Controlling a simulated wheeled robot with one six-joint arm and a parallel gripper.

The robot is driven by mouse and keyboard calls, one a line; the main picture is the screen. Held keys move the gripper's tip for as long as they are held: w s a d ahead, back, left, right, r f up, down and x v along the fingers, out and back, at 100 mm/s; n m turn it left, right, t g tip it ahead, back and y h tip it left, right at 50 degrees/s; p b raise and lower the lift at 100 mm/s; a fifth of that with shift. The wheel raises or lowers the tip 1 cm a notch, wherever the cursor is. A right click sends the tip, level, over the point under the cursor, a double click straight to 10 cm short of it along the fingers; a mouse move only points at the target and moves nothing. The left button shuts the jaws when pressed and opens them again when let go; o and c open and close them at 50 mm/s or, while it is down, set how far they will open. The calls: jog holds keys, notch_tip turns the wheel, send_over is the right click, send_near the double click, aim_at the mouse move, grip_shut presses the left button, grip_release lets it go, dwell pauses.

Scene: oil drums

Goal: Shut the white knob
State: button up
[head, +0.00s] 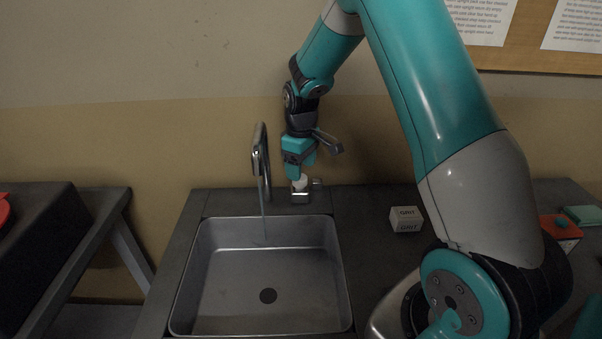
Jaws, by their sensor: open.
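The white knob (300,183) sits on a small metal valve body (301,196) behind the right back corner of the sink. My gripper (297,173) points down right over the knob, with its teal fingers at the knob's top. The fingers are open; whether they touch the knob I cannot tell, and they hide part of it. A curved metal faucet (262,160) stands to the left of the valve. A thin stream of water (263,222) falls from its spout into the metal sink (210,280).
A white box with dark lettering (406,219) stands on the dark counter (367,236) to the right of the sink. A dark bench (88,232) stands at left. Orange and green items (582,215) lie at far right. The wall is close behind the faucet.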

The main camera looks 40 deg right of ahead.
aim_at(300, 184)
jog(key=shift+f, duration=1.65)
jog(key=c, duration=0.9)
jog(key=shift+m, duration=0.3)
jog(key=m, duration=0.3)
jog(key=shift+a, duration=0.1)
jog(key=shift+m, duration=2.1)
